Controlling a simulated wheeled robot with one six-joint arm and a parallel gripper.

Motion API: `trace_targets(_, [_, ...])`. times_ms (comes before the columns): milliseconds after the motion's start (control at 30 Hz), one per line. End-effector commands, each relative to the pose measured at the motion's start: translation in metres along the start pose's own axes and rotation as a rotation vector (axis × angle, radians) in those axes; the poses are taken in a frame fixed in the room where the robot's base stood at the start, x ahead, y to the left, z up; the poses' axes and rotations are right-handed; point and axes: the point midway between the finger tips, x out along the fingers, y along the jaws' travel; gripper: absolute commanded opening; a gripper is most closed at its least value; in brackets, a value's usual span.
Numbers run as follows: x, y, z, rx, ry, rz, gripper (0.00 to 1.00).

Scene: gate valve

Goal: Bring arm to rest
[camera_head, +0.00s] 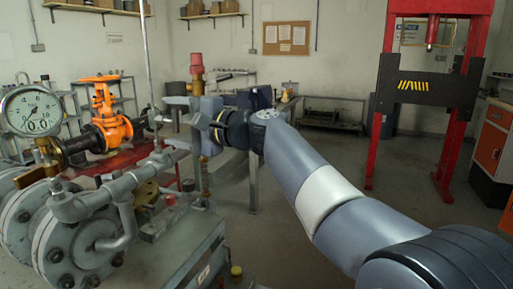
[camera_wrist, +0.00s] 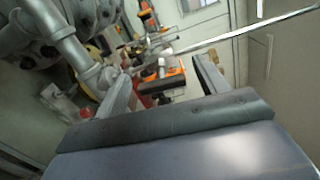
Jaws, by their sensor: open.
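My gripper (camera_head: 186,114) is at the end of my outstretched arm, near the middle left of the head view, and points left toward the pipework. In the wrist view, its two fingers (camera_wrist: 165,86) stand apart with nothing held between them. The orange gate valve (camera_head: 107,115) with its orange handwheel (camera_head: 100,79) is on the pipe to the left of my gripper, with a visible gap between them in the picture. Orange parts (camera_wrist: 172,80) show beyond the fingers in the wrist view, but I cannot tell if they are the valve.
A pressure gauge (camera_head: 31,111) and grey flanged pipes (camera_head: 70,230) fill the left foreground. A red-topped fitting (camera_head: 196,66) rises behind my gripper. A red press frame (camera_head: 435,90) and an orange-fronted cabinet (camera_head: 492,140) stand at right. Open floor lies between arm and press.

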Motion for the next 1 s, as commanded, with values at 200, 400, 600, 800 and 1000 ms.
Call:
trace_targets(200, [0.0048,-0.0061,0.0006,0.161,0.0,0.002,0.69])
trace_targets(400, [0.0045,-0.0069,0.0002,0.324,0.0,0.001,0.69])
trace_targets(600, [0.0044,-0.0075,-0.0001,0.479,0.0,0.001,0.69])
trace_targets(800, [0.0043,-0.0078,-0.0004,0.625,0.001,0.001,0.69])
trace_targets(1000, [0.0044,-0.0083,-0.0011,0.766,0.001,0.001,0.69])
